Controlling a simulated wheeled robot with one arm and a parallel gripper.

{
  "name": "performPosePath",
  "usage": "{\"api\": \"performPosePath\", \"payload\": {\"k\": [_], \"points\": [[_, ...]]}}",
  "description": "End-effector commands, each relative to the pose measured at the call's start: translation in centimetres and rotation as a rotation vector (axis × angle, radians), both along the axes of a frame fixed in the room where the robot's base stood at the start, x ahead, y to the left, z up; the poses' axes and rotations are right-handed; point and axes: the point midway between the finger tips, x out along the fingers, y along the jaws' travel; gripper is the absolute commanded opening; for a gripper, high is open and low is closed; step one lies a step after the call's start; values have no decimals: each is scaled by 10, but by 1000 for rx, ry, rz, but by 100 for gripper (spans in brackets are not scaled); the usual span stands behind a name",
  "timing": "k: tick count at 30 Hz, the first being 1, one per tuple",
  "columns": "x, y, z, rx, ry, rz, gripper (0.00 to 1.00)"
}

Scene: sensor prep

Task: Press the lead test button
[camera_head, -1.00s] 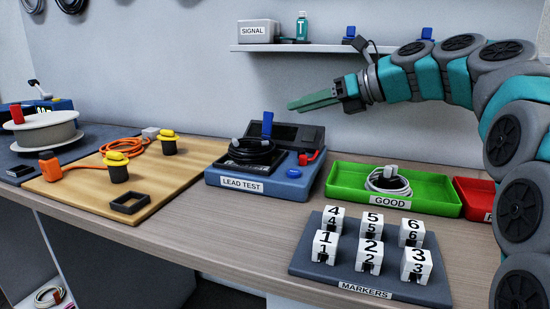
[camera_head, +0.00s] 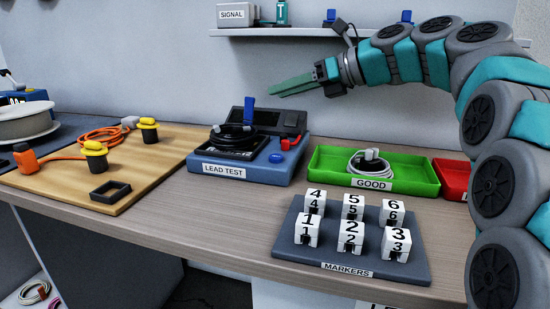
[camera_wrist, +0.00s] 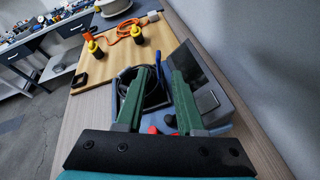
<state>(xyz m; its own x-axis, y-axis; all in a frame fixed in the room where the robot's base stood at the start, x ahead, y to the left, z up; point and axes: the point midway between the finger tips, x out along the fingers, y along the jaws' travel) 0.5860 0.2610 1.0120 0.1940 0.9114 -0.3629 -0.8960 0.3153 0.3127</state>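The lead test unit (camera_head: 245,173) is a blue box labelled LEAD TEST on the bench, with a dark sloped panel and a coiled black cable (camera_head: 232,136) on top. My gripper (camera_head: 270,94) hangs in the air above the unit, pointing left, well apart from the button. In the wrist view its two green fingers (camera_wrist: 158,68) are apart with nothing held between them.
A green GOOD tray (camera_head: 415,184) with a coiled white cable stands to the right, beside a red tray (camera_head: 452,178). A MARKERS board (camera_head: 290,247) with numbered blocks lies in front. A wooden board (camera_head: 130,190) with yellow-topped posts is left. A wall shelf (camera_head: 300,33) runs behind.

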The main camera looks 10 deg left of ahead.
Motion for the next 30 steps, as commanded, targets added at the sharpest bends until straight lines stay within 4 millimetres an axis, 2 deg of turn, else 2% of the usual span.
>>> {"api": "performPosePath", "payload": {"k": [4,14,30], "points": [[0,0,0,0,0,0,36],[0,0,0,0,0,0,0],[0,0,0,0,0,0,0]]}}
